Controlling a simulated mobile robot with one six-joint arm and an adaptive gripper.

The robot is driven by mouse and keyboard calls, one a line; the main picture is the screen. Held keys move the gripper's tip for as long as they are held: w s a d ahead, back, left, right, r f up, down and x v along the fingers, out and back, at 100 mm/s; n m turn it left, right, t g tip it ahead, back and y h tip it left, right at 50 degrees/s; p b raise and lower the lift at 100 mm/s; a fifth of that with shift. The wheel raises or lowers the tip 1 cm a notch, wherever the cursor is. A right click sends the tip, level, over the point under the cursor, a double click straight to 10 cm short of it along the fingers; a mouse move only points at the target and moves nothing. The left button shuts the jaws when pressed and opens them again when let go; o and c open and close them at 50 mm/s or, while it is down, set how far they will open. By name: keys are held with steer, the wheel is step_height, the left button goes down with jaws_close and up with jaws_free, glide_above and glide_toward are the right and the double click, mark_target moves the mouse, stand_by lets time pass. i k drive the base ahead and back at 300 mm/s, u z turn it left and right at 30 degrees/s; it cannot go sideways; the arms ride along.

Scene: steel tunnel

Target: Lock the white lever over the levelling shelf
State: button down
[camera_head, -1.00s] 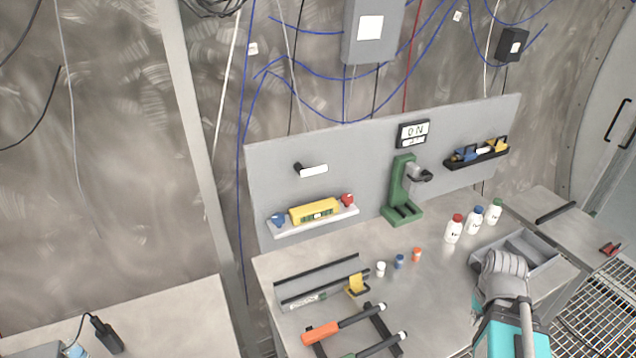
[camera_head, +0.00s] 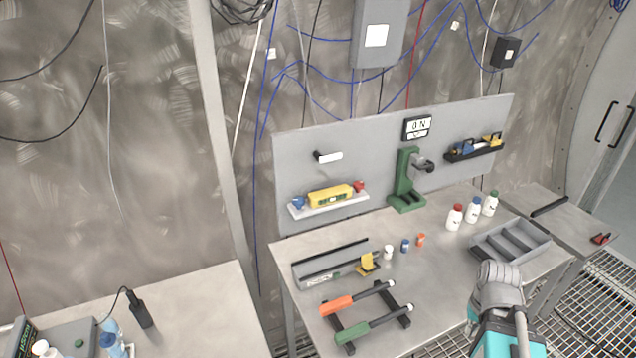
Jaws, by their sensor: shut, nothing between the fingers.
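The white lever (camera_head: 330,157) sticks out to the right from a black pivot on the grey back panel, roughly horizontal in the picture. It is above the white levelling shelf (camera_head: 318,209), apart from it. A yellow spirit level (camera_head: 331,196) lies on the shelf. A blue knob (camera_head: 297,202) is at the shelf's left end and a red knob (camera_head: 359,186) at its right end. My grey and teal arm shows at the bottom right, well away from lever and shelf. My gripper's fingers are not visible. The bubble is too small to read.
On the workbench (camera_head: 450,270) are an orange-handled tool (camera_head: 338,306), a green-handled tool (camera_head: 352,331), a grey tray (camera_head: 508,243) and several bottles. A green stand (camera_head: 407,185) is right of the shelf, below an ON sign (camera_head: 417,127). Another table (camera_head: 205,300) is at left.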

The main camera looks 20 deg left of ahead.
mark_target(317, 155)
steer(key=k, duration=1.2)
steer(key=u, duration=1.4)
steer(key=i, duration=1)
steer(key=z, duration=0.05)
